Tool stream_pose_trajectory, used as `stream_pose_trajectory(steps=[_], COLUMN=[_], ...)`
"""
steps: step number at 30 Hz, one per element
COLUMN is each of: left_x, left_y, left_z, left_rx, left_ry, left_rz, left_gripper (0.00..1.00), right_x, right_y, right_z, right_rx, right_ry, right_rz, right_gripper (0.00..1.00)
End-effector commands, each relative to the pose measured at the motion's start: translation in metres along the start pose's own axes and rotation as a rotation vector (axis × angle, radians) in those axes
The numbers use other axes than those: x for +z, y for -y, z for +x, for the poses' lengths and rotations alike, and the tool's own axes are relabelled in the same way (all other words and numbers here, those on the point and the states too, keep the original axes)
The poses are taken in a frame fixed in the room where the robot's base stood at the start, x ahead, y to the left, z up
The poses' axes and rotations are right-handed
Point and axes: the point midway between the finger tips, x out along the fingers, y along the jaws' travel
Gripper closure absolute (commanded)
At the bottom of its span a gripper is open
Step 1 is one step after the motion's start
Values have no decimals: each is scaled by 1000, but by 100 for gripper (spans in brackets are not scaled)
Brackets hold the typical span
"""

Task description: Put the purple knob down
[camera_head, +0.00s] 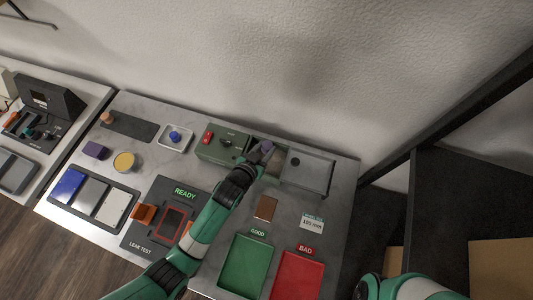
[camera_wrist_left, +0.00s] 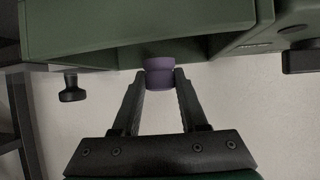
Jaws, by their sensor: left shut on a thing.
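The purple knob (camera_wrist_left: 160,73) is between the two fingertips of my left gripper (camera_wrist_left: 160,80) in the left wrist view, close to the edge of a dark green housing (camera_wrist_left: 120,25). In the head view the knob (camera_head: 266,146) is a small purple spot at the end of my left arm, beside the green machine (camera_head: 215,143). My left gripper (camera_head: 259,152) is shut on it. I cannot tell whether the knob touches the housing. Only part of my right arm shows at the lower right, and its gripper is out of view.
A grey box (camera_head: 308,174) stands right of the gripper. A green tray (camera_head: 246,265) marked GOOD and a red tray (camera_head: 303,277) marked BAD lie at the front. A brown plate (camera_head: 266,208) lies behind the green tray. The leak test station (camera_head: 150,237) is left of my left arm.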

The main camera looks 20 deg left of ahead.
Motion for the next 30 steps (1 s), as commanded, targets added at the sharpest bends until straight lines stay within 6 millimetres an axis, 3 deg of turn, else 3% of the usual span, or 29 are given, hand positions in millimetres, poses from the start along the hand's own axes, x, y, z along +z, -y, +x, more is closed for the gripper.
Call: stream_pose_trajectory(steps=[8, 20, 21, 25, 30], left_x=[29, 34, 32, 32, 32], left_y=[-4, -3, -3, -3, -3], left_z=[20, 23, 22, 22, 22], left_rx=[0, 1, 1, 1, 1], left_ry=[2, -1, 0, 0, 0], left_rz=[1, 1, 1, 1, 1], left_gripper=[100, 100, 52, 29, 27], right_x=[12, 14, 13, 12, 12], right_y=[0, 0, 0, 0, 0], right_z=[-13, -15, -14, -14, -14], right_rx=[0, 0, 0, 0, 0], right_ry=[0, 0, 0, 0, 0], right_rz=[0, 0, 0, 0, 0], right_gripper=[50, 50, 50, 50, 50])
